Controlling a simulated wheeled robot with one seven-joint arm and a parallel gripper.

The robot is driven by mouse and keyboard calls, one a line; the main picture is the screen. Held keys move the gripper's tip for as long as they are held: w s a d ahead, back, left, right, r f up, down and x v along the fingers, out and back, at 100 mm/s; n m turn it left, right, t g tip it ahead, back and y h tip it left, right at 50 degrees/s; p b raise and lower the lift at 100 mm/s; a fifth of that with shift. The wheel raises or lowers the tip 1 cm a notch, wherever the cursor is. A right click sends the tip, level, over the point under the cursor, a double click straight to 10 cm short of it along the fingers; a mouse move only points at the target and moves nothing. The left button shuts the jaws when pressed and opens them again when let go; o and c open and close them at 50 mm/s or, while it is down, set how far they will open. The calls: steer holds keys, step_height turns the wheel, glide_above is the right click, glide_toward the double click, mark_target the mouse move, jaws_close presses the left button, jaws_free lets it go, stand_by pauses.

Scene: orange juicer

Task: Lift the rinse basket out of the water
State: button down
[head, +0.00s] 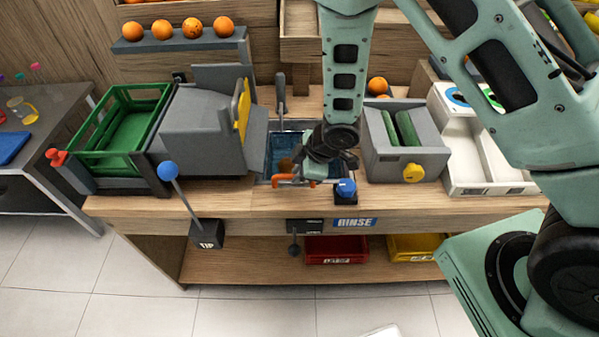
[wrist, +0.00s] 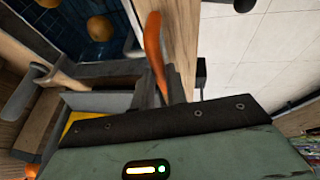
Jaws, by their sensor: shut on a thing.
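The rinse basin (head: 257,160) holds blue water (head: 283,145) and is set in the middle of the counter. The rinse basket's orange handle (head: 281,179) shows at the basin's front edge. My gripper (head: 302,172) is there, shut on the handle. In the wrist view the handle (wrist: 154,50) rises past my gripper's dark edge, which hides its lower end. Oranges (wrist: 100,28) show over a dark blue area beside it. My arm and gripper hide much of the basket, and I cannot tell how high it sits.
A grey machine with a yellow handle (head: 241,106) stands left of the basin, and a green crate (head: 130,132) further left. A blue button (head: 345,188) is close at right, before a grey box (head: 405,155). A blue-knobbed lever (head: 169,171) stands at the counter's front.

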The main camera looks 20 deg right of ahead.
step_height(320, 180, up, 10)
steer(key=p, duration=0.5)
steer(key=shift+f, duration=0.25)
steer(key=shift+w, duration=0.1)
steer(key=c, duration=1.4)
jaws_free()
steer(key=shift+r, duration=0.1)
steer(key=p+v, duration=0.4)
steer(key=v, duration=1.3)
steer(key=shift+p, duration=0.4)
